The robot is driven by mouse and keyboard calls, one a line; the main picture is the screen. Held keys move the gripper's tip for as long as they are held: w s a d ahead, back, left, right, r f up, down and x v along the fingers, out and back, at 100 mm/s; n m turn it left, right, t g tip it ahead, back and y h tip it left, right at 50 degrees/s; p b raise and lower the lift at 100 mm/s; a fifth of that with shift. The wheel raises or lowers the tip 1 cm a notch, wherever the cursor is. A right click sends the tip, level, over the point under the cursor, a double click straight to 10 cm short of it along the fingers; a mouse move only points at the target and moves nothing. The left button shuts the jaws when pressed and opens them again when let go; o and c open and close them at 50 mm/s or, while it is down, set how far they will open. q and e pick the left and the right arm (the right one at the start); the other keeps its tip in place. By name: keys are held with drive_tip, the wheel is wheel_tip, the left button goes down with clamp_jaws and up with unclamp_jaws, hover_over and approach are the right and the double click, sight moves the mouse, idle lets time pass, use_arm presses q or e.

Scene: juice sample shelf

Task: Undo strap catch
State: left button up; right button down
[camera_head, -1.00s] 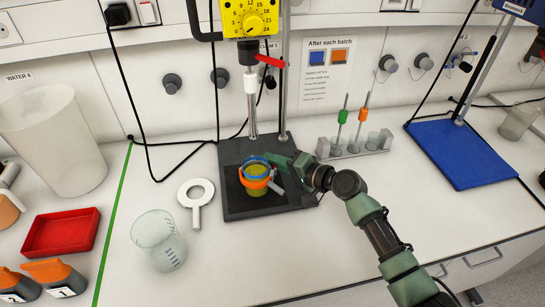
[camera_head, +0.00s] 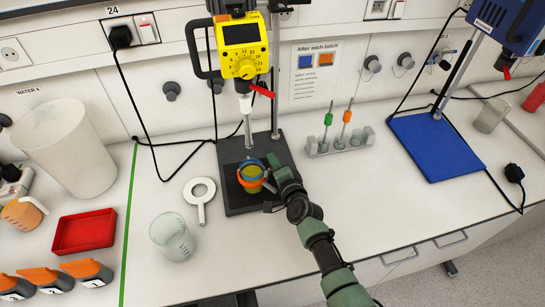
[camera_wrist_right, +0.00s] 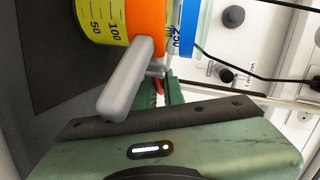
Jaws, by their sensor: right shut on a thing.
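A small beaker (camera_head: 252,172) of yellow-green juice stands on the dark base plate (camera_head: 236,200) of the yellow stirrer (camera_head: 241,38). An orange strap (camera_head: 247,183) goes around it, with a blue ring (camera_head: 243,163) above. In the right wrist view, a grey lever catch (camera_wrist_right: 128,82) sticks out from the orange strap (camera_wrist_right: 146,18). My right gripper (camera_head: 275,174) is at the beaker's right side, shut on the strap catch. The lever hides part of its fingers in the wrist view, so the exact contact is unclear. My left gripper is not in view.
A rack (camera_head: 338,146) with green and orange tools stands behind right. A red tray (camera_head: 84,232) is at left. The bench right of my arm is mostly clear.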

idle(0.4)
drive_tip(key=c, duration=1.5)
unclamp_jaws()
drive_tip(key=shift+v, duration=3.9)
